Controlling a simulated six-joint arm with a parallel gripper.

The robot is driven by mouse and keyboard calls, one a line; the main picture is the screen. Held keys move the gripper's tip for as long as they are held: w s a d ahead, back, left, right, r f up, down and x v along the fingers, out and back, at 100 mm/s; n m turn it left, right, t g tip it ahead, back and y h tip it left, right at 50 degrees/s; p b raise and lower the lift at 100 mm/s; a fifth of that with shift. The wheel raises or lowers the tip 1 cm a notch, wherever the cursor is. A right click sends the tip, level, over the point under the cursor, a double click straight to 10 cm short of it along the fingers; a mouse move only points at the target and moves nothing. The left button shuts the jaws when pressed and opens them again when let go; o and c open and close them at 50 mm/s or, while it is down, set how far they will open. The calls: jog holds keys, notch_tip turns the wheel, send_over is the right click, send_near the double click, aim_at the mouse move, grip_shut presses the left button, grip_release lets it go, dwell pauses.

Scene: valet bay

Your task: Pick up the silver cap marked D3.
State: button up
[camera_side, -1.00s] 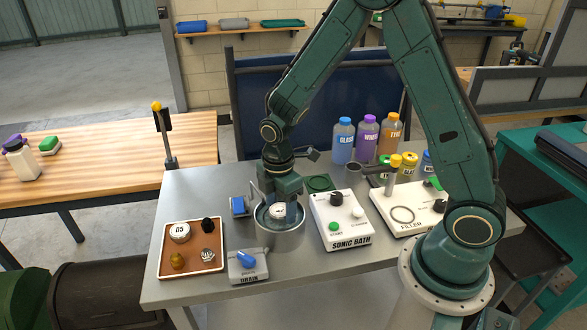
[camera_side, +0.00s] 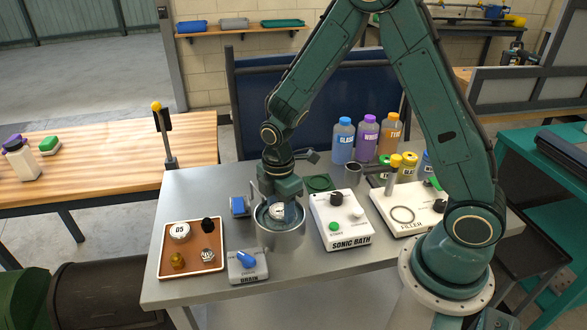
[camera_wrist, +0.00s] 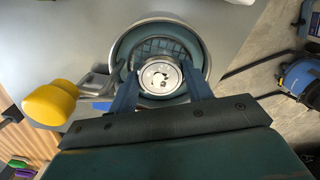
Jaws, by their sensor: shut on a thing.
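A round silver cap (camera_wrist: 160,77) with dark marks on its top sits between my fingers in the wrist view. Its lettering is too small to read as D3. In the side view the cap (camera_side: 277,211) shows pale inside the round metal basin (camera_side: 281,238). My gripper (camera_side: 279,204) points down into the basin and is shut on the cap. In the wrist view, my gripper (camera_wrist: 161,86) has one blue finger on each side of the cap. The basin's mesh floor shows behind the cap; whether the cap touches it cannot be told.
A brown tray (camera_side: 168,266) at left holds a cap marked D5 (camera_side: 180,231), a silver cap (camera_side: 208,255), a black knob and a brass piece. The drain box (camera_side: 247,268) stands in front, the sonic bath (camera_side: 340,221) right of the basin. Several bottles (camera_side: 367,139) stand behind.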

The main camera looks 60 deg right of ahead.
aim_at(280, 209)
jog(key=shift+r, duration=0.1)
notch_tip(280, 209, up, 20)
dwell(0.8)
dwell(0.5)
